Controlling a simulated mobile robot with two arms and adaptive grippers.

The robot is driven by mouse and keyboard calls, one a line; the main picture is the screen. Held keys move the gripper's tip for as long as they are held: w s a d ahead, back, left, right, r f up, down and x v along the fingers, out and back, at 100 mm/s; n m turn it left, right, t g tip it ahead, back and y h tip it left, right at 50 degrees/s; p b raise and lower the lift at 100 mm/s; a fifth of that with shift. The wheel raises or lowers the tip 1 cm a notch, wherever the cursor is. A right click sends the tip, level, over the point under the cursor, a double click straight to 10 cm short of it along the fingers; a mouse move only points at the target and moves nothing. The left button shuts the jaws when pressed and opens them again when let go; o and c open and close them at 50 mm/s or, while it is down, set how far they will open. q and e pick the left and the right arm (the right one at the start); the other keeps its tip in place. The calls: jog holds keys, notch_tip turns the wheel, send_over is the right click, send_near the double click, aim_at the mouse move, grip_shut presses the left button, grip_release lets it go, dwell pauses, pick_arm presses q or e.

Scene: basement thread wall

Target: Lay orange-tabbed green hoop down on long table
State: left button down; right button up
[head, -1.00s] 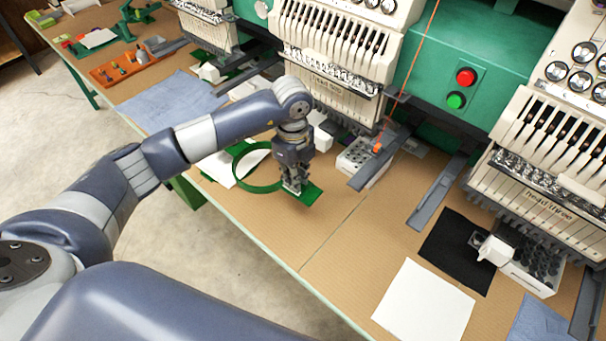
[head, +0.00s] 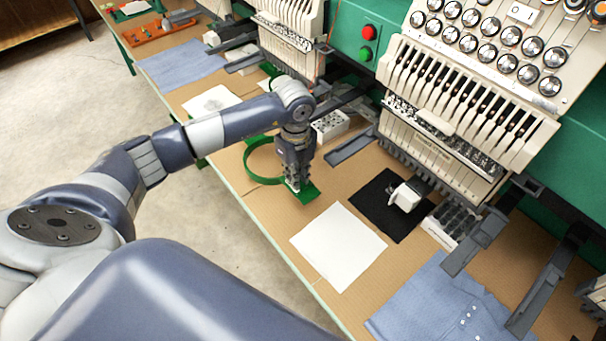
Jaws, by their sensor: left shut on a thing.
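The green hoop (head: 253,176) shows in the head view as a ring with a flat green tab at its right end. My left gripper (head: 293,186) points down and is shut on the hoop at that tab end. The hoop appears close over the long table (head: 262,205); I cannot tell whether it touches. No orange tab is visible on it from here; the gripper hides part of the tab end. My right gripper is not in view.
A white sheet (head: 338,246) lies just right of the hoop. Behind it are a black cloth (head: 380,205) with a white spool-like item (head: 405,197). A blue shirt (head: 440,305) lies at front right. Embroidery machine heads (head: 455,120) with grey arms overhang the table's back.

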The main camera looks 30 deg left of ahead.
pick_arm(q)
jog(key=shift+w+a+f+b, duration=0.1)
jog(key=shift+a+f+b, duration=0.1)
jog(key=shift+f+b, duration=0.3)
jog(key=shift+a+f+b, duration=0.2)
jog(key=shift+f, duration=0.45)
jog(key=shift+f+b, duration=0.3)
jog(key=shift+f, duration=0.05)
jog(key=shift+d+f+b, duration=0.1)
jog(key=shift+f+b, duration=0.25)
jog(key=shift+f, duration=0.05)
jog(key=shift+f+b, duration=0.7)
jog(key=shift+f, duration=0.35)
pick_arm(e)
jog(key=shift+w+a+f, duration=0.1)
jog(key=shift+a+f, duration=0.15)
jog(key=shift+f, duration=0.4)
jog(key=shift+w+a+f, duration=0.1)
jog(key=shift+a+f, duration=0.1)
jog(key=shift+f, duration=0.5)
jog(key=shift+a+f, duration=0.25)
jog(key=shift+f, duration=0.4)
pick_arm(q)
jog(key=shift+f, duration=0.15)
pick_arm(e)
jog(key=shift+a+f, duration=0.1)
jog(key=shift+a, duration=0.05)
